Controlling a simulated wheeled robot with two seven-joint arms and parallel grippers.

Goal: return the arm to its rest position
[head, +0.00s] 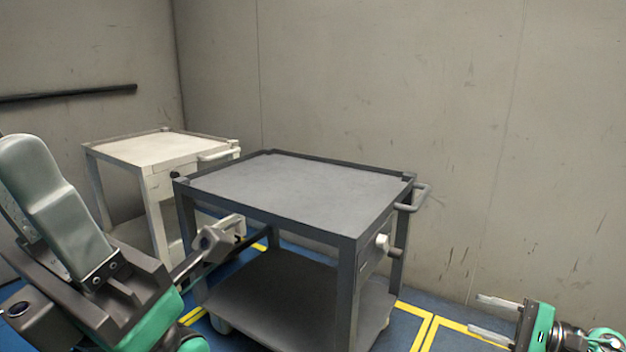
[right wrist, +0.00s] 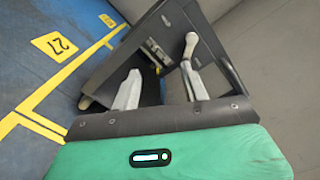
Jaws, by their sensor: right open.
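My right gripper (head: 476,314) is at the lower right of the head view, beside the dark cart and apart from it. Its two pale fingers are spread and empty; they also show in the right wrist view (right wrist: 158,66). My left gripper (head: 128,192) is large and close at the left of the head view. One finger stands up near the camera and the other reaches toward the dark cart's front left leg. I see nothing between them. I cannot tell whether the far finger touches the cart.
A dark grey cart (head: 300,188) with a bare top stands in the middle; it also shows in the right wrist view (right wrist: 187,22). A white cart (head: 160,150) stands behind at left. Grey walls enclose the back. The blue floor (right wrist: 25,60) has yellow lines.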

